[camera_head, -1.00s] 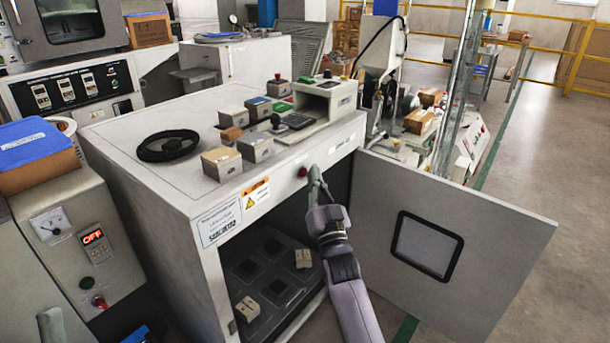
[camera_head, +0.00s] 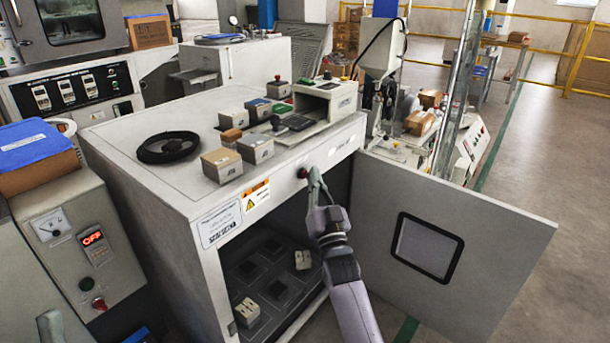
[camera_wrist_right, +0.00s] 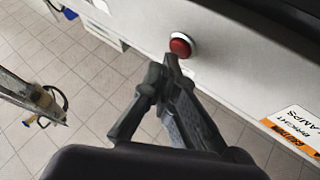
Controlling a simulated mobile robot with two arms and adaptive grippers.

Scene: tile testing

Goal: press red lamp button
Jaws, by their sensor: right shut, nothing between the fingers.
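The red lamp button (camera_head: 302,172) sits on the upper front edge of the white cabinet (camera_head: 180,188), above its open compartment. In the right wrist view the red button (camera_wrist_right: 181,46) shows as a red dome in a pale ring. My right gripper (camera_head: 314,177) is in front of the cabinet, just right of the button in the head view. In the right wrist view the shut, empty fingertips (camera_wrist_right: 172,64) are right by the button's lower edge. I cannot tell whether they touch it. My left gripper is not in view.
The cabinet door (camera_head: 465,245) stands open to the right. Several small boxes and a black ring (camera_head: 168,147) lie on the cabinet top. Pale blocks lie on the dark tray inside. A control box (camera_head: 75,240) with a red OFF display stands at left.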

